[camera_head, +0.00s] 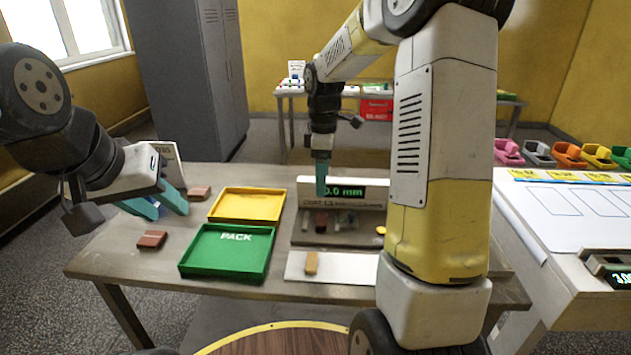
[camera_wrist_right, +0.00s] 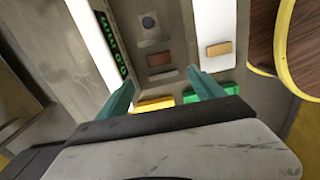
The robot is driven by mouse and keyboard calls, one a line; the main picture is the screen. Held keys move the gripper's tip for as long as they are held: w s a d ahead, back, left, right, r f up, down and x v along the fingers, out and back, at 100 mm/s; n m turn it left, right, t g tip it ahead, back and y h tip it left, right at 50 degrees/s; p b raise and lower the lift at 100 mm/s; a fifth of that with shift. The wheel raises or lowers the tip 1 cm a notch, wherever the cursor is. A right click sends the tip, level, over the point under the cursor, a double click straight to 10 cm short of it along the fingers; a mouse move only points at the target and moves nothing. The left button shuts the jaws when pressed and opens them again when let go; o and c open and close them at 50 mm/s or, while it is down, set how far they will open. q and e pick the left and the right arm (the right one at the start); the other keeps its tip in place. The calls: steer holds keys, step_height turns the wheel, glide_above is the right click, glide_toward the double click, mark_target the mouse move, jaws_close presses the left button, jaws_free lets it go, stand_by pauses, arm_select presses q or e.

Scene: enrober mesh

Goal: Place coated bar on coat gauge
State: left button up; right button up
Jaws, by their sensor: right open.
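The coat gauge (camera_head: 345,207) stands on the table with a green display reading about 0.0 mm; the display also shows in the right wrist view (camera_wrist_right: 110,45). A dark brown coated bar (camera_wrist_right: 158,59) lies flat on the gauge's grey bed, and shows small in the head view (camera_head: 321,221). My right gripper (camera_wrist_right: 161,77) is open and empty above the bed, its fingers apart from the bar; in the head view its fingers (camera_head: 321,178) hang before the display. My left gripper (camera_head: 168,208) is open and empty over the table's left side, near two reddish-brown bars (camera_head: 152,239) (camera_head: 200,193).
A green PACK tray (camera_head: 227,273) and a yellow tray (camera_head: 249,190) lie left of the gauge. A tan bar (camera_head: 312,263) rests on a white strip (camera_head: 345,270) in front. My right arm hides the table's right part. A side table (camera_head: 560,215) holds coloured bins.

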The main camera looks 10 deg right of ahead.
steer(key=s+r+m+t, duration=0.3)
steer(key=s+r+m, duration=0.4)
steer(key=s+r, duration=0.5)
steer(key=s+a+m+t+y, duration=0.2)
steer(key=s+m, duration=0.4)
steer(key=s, duration=0.6)
steer(key=shift+m+t, duration=0.4)
steer(key=shift+t, duration=0.1)
